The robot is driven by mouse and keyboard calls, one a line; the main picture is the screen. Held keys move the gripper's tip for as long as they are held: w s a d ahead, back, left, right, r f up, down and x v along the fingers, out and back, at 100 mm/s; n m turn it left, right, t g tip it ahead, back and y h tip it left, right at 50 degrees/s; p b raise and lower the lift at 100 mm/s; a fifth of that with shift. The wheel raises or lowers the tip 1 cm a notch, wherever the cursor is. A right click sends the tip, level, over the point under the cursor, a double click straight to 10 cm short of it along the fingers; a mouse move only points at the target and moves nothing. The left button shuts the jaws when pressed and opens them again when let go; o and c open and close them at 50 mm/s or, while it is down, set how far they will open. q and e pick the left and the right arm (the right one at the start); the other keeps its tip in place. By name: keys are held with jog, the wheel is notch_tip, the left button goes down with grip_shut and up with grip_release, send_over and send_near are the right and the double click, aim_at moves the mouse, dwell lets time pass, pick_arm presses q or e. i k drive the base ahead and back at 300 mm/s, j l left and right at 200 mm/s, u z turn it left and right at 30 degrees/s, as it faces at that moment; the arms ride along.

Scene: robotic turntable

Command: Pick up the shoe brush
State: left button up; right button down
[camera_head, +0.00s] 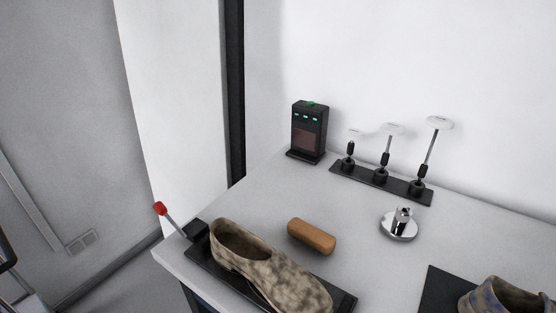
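The shoe brush (311,236) looks like a rounded brown wooden block. It lies on the light grey table top (265,200), just behind and to the right of a mottled tan shoe (265,265). Its long side slants down to the right. Its underside and any bristles are hidden from this angle. Neither of my grippers can be made out in the head view, and nothing touches the brush.
The shoe rests on a black tray (203,262) with a red-knobbed lever (159,208). A chrome fixture (400,225) stands right of the brush. A black device (309,131) and a rack of white-topped rods (381,184) stand behind. Another shoe (505,297) is front right.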

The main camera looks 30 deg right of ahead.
aim_at(321, 241)
jog(key=l+z, duration=0.2)
jog(key=z, duration=0.95)
